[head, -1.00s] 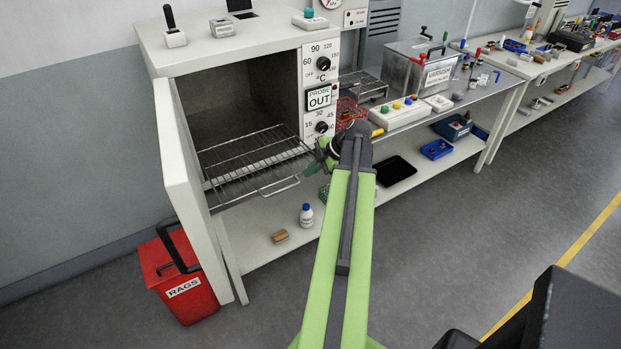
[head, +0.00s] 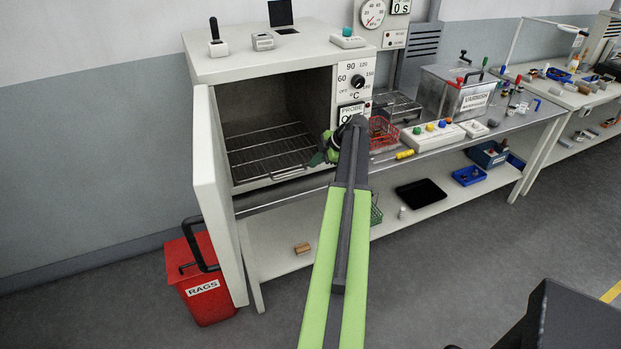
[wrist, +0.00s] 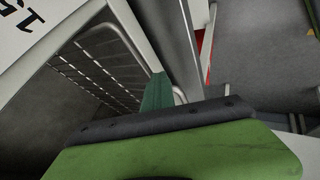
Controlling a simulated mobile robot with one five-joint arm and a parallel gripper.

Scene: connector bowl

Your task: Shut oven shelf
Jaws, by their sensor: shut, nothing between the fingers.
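The oven shelf (head: 265,148) is a wire rack lying inside the open oven (head: 226,108). Its front handle loop (head: 288,174) is at the oven's front opening. My gripper (head: 316,159) is shut and empty at the right side of the opening, by the shelf's front right corner. The wrist view shows the green fingertips (wrist: 157,93) right by the front of the wire shelf (wrist: 98,68); I cannot tell whether they touch it. The oven door (head: 216,195) stands wide open on the left. My arm hides part of the control panel.
The oven's control panel (head: 356,80) is just right of the opening. A red basket (head: 384,133) and a button box (head: 433,136) stand on the bench to the right. A red rags bin (head: 206,290) stands below the door. The floor in front is open.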

